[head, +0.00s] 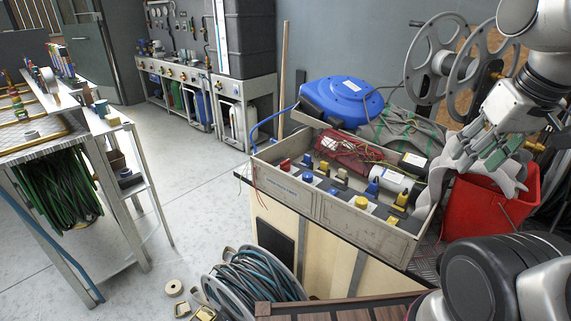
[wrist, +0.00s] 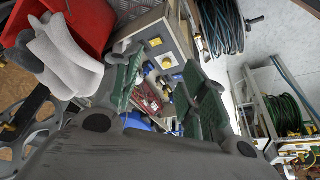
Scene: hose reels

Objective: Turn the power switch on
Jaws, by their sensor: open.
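A grey box (head: 330,202) stands on a wooden bench, with a row of red, blue and yellow knobs or switches along its front edge. A red knob (head: 285,165), a blue knob (head: 308,177) and a yellow knob (head: 361,202) stand out. I cannot tell which one is the power switch. My gripper (head: 468,152) is open and empty, above and right of the box, near a red bucket (head: 485,205). In the wrist view, the box (wrist: 160,38) and yellow parts (wrist: 165,61) show beyond my green-padded fingers (wrist: 163,80), apart from them.
A blue hose reel (head: 342,98) sits behind the box, and a grey metal reel (head: 435,60) stands at the back right. Pale grey cloth-like pieces hang over the bucket. A hose coil (head: 255,275) lies on the floor. Open floor (head: 205,195) lies left of the bench.

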